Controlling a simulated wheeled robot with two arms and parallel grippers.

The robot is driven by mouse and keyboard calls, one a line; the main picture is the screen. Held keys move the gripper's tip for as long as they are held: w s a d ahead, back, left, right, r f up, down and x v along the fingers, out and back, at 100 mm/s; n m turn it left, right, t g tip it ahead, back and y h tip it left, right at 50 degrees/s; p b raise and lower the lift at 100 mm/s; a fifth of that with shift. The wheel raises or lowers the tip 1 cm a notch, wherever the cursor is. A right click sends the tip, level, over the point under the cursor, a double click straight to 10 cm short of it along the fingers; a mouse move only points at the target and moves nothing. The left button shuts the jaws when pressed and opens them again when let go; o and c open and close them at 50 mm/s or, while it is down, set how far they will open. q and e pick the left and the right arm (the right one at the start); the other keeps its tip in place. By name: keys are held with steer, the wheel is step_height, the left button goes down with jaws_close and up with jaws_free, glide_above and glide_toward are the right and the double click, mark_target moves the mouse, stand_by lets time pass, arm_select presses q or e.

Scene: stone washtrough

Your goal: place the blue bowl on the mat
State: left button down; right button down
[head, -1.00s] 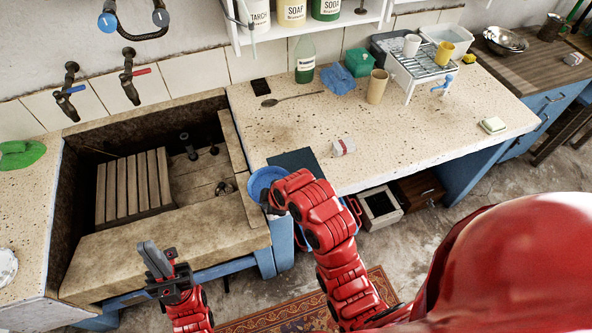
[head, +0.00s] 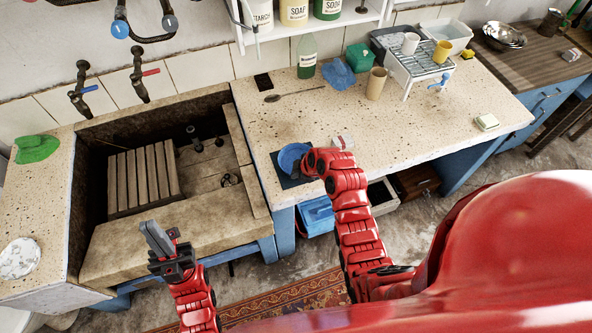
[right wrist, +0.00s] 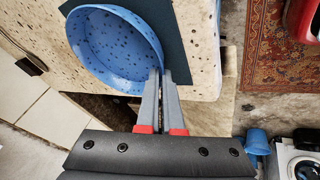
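The blue bowl (head: 291,156) is upright over the far part of the dark mat (head: 284,181) on the speckled stone counter. In the right wrist view the speckled bowl (right wrist: 110,45) covers part of the dark teal mat (right wrist: 190,35). I cannot tell whether it touches the mat or hangs just above it. My right gripper (right wrist: 162,78) is shut on the bowl's rim, one finger on each side of the wall; in the head view its fingers are mostly hidden by my arm. My left gripper (head: 155,238) is empty in front of the trough; its finger gap is unclear.
A red-and-white small box (head: 342,141) lies just right of the bowl. The stone trough (head: 180,225) is to the left. The counter's right part is mostly clear.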

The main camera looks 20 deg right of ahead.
steer(key=shift+f, duration=0.15)
steer(key=shift+f, duration=0.15)
steer(key=shift+f+b, duration=0.1)
steer(key=shift+b, duration=0.25)
steer(key=c, duration=1.1)
jaws_free()
